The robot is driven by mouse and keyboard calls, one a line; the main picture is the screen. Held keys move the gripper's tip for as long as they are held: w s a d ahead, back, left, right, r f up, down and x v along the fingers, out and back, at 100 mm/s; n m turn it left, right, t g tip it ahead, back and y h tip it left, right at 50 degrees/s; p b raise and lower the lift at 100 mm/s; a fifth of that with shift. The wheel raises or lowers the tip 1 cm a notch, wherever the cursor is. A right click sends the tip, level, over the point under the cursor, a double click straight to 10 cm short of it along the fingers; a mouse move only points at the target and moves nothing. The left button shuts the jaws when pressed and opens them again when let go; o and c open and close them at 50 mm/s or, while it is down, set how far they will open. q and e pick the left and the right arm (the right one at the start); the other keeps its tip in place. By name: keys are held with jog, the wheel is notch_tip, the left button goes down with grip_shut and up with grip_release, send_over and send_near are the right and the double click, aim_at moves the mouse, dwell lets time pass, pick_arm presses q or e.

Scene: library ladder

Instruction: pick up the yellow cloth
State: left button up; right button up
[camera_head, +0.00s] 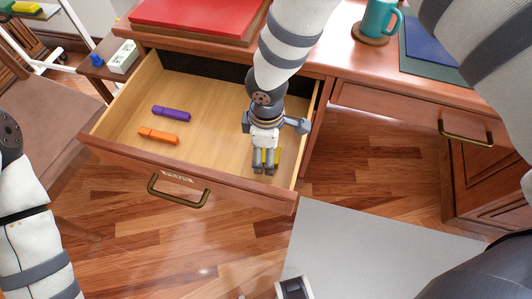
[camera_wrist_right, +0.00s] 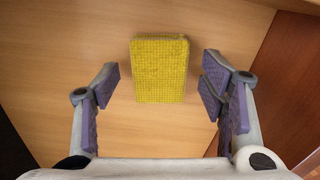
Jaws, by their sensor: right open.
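The yellow cloth (camera_wrist_right: 160,70) is a small, flat, textured rectangle lying on the wooden drawer floor. In the head view only slivers of the cloth (camera_head: 276,156) show, the rest hidden by my right gripper (camera_head: 264,168). That gripper reaches down into the right part of the open drawer (camera_head: 120,120). In the wrist view the right gripper (camera_wrist_right: 162,88) is open, with purple-padded fingers apart on either side of the cloth. There is clear space between each finger and the cloth, and nothing is held. My left arm shows at the left edge, its gripper out of view.
A purple marker (camera_head: 171,113) and an orange marker (camera_head: 158,136) lie in the drawer's left part. The drawer front carries a brass handle (camera_head: 178,196). The desk above holds a red pad (camera_head: 195,14) and a teal mug (camera_head: 380,17). The drawer's right wall is close beside the gripper.

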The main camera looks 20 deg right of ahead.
jog(key=shift+r, duration=0.1)
jog(key=c, duration=1.1)
jog(key=shift+r, duration=0.1)
